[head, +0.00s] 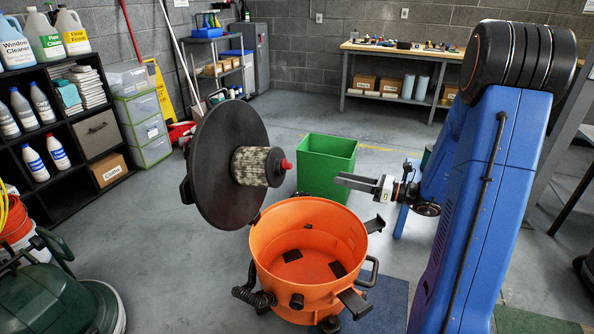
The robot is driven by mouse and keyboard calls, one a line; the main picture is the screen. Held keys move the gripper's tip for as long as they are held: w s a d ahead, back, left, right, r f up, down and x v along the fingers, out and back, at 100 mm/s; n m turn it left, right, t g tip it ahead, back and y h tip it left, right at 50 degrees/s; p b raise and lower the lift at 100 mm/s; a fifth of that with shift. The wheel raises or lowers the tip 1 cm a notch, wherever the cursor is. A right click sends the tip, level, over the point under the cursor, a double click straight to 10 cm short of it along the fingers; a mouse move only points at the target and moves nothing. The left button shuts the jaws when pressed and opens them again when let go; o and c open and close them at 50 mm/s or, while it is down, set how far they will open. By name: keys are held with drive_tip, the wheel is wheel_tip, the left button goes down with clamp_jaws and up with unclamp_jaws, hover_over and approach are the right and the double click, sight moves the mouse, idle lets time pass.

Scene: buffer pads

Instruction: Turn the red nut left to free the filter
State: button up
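The red nut (286,164) sits on the right end of the filter (249,166), on its dark end cap (275,168). The filter is a pale, speckled cylinder lying sideways on the inner face of a raised round black lid (214,150). The lid stands tilted above the left rim of an open orange drum (315,291). My gripper (338,179) is to the right of the nut, apart from it, with its fingers pointing left toward it. Nothing shows between the fingers, but their gap cannot be made out from this side.
A green bin (327,150) stands behind the drum, close behind my gripper. A black shelf (95,135) with bottles is at left, above a green floor machine (60,300). A workbench (400,52) is at the back. Open floor lies behind the lid.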

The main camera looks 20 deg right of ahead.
sight(291, 167)
drive_tip(key=x, duration=1.7)
drive_tip(key=shift+a, duration=0.15)
clamp_jaws()
